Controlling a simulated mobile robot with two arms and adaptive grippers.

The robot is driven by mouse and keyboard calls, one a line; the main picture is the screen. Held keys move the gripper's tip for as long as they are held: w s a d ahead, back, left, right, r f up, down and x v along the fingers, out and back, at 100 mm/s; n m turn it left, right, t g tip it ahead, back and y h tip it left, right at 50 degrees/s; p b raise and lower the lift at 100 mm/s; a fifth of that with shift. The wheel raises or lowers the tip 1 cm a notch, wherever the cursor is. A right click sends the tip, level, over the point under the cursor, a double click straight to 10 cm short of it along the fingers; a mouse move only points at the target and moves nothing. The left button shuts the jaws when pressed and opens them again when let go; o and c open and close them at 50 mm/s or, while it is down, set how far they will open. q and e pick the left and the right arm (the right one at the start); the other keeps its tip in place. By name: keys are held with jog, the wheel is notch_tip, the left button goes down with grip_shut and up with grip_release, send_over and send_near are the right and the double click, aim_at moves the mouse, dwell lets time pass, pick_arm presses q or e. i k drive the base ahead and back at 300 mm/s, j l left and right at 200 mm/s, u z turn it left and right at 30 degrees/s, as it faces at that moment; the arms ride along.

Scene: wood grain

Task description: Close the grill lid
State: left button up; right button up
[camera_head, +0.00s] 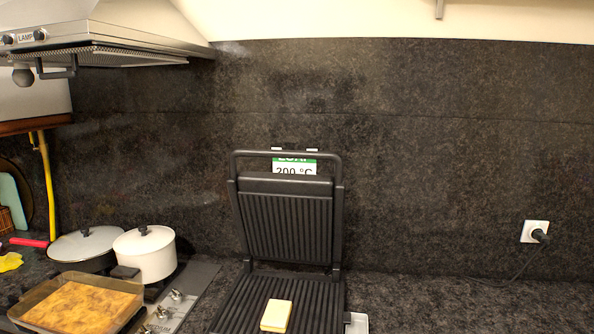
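The grill lid (285,225) stands open and nearly upright, with its ribbed inner side facing me and a dark bar handle (285,154) along its top. The lower grill plate (248,300) lies flat on the counter below it and runs out of the bottom of the view. A pale yellow block (276,315) rests on the lower plate. Neither of my grippers shows in the head view.
Left of the grill are a stove with knobs (176,296), a white lidded pot (146,255), a dark pan with a lid (86,244) and a baking dish (78,307). A range hood (110,40) hangs upper left. The counter (450,303) at right is mostly clear, with a plugged cord (540,236).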

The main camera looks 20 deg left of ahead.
aim_at(278, 217)
jog(key=j, duration=0.8)
jog(key=k+j, duration=0.15)
jog(key=j, duration=0.65)
jog(key=u, duration=0.05)
